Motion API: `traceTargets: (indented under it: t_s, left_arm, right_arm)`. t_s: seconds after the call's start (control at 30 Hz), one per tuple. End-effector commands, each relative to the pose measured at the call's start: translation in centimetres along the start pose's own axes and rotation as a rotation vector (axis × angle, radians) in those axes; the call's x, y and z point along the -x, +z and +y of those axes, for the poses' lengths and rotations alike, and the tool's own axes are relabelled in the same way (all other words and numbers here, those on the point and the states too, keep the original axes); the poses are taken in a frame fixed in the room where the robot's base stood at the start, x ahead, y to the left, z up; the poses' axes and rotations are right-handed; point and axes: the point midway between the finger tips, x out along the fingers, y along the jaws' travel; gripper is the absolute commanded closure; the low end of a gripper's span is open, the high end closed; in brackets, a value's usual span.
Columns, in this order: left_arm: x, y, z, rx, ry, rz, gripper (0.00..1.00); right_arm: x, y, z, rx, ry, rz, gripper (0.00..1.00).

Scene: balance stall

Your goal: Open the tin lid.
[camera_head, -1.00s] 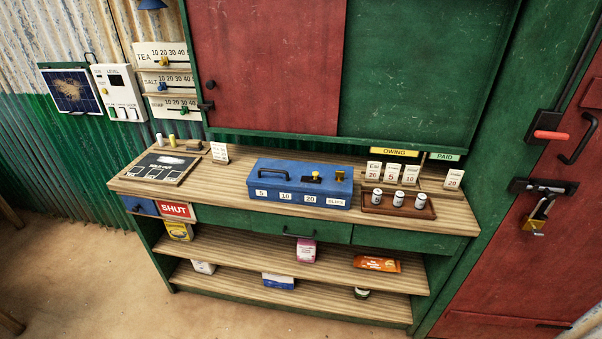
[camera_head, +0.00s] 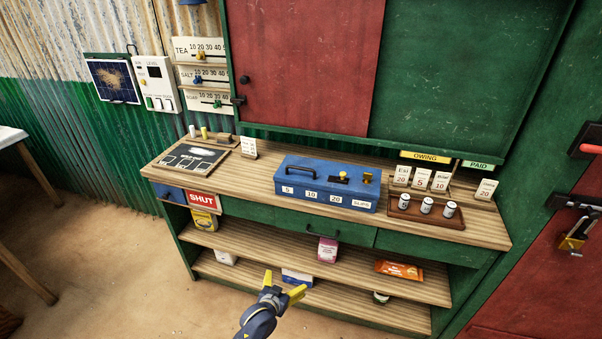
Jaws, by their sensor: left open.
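My left gripper (camera_head: 284,284) has yellow fingers, is open and empty, and shows low in the picture in front of the lower shelves, well below and apart from the tin. My right gripper is not in view.
A tray (camera_head: 428,216) with three small white-labelled pots sits right of the tin, with price cards behind. A dark slate board (camera_head: 190,158) lies at the counter's left. The counter front (camera_head: 250,203) before the tin is clear.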

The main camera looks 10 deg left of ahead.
Motion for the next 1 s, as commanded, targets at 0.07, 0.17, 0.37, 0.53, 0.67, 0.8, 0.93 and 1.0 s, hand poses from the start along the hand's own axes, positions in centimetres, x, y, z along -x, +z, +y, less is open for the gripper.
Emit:
traceTargets:
  t_s: [0.07,0.17,0.37,0.53,0.67,0.8,0.93,1.0]
  left_arm:
    - [0.6,-8.2,-1.1,0.017,-0.016,0.119,0.0]
    - [2.5,-16.7,-2.2,0.038,-0.032,0.245,0.0]
    - [8.1,-28.0,-3.9,0.073,-0.052,0.427,0.0]
    - [11.7,-32.1,-4.5,0.095,-0.059,0.5,0.0]
    - [12.8,-33.2,-4.7,0.109,-0.059,0.513,0.0]
    - [11.9,-33.1,-4.8,0.122,-0.057,0.495,0.0]
    - [10.6,-33.9,-4.9,0.123,-0.056,0.496,0.0]
    - [9.5,-34.4,-5.0,0.123,-0.056,0.496,0.0]
  right_arm:
    - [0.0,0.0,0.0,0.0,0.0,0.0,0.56]
    - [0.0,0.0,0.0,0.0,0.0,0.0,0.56]
    - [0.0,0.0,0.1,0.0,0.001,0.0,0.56]
    - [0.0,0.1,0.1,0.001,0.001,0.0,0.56]
    - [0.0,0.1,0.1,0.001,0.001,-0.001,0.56]
    - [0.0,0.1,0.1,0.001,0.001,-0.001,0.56]
    - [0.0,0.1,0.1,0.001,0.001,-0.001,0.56]
    - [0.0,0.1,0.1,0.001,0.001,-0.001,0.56]
